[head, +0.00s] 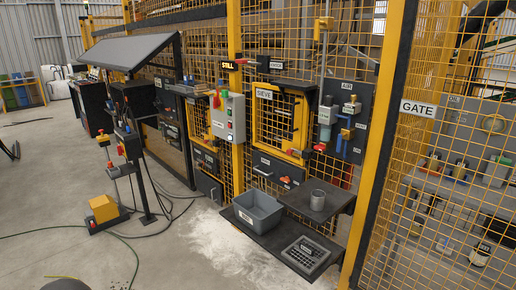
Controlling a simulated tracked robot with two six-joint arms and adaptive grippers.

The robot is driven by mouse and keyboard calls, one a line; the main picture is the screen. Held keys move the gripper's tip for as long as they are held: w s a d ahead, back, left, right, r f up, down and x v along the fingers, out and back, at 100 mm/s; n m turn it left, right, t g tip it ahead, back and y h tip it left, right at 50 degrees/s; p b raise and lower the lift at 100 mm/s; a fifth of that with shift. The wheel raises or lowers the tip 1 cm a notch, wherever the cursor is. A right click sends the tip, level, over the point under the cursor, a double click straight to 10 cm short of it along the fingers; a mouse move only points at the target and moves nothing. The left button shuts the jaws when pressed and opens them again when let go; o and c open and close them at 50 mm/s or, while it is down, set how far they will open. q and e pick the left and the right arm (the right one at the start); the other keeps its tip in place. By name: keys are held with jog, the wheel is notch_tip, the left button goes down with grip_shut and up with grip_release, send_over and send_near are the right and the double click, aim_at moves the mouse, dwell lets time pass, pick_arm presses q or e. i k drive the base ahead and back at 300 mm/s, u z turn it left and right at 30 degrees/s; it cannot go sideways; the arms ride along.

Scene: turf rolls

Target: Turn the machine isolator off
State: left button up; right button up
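No isolator label is readable, so I cannot tell for sure which part is the machine isolator. A light grey control box (228,118) with small round buttons hangs on a yellow fence post in the middle of the head view. A grey panel marked AIR (347,108) right of centre holds a filter unit, blue piping and a small red part. Neither of my grippers shows.
A yellow mesh fence with a GATE sign (418,109) stands at right. A yellow foot pedal (104,208) and loose cables lie on the floor. Pale powder covers floor near the shelf.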

aim_at(216, 102)
jog(key=z, duration=0.05)
jog(key=i, duration=1.75)
jog(key=u, duration=1)
jog(key=k, duration=1.1)
jog(key=u, duration=1.05)
jog(key=i, duration=2.65)
jog(key=z, duration=0.35)
jog(key=i, duration=1.3)
jog(key=z, duration=0.7)
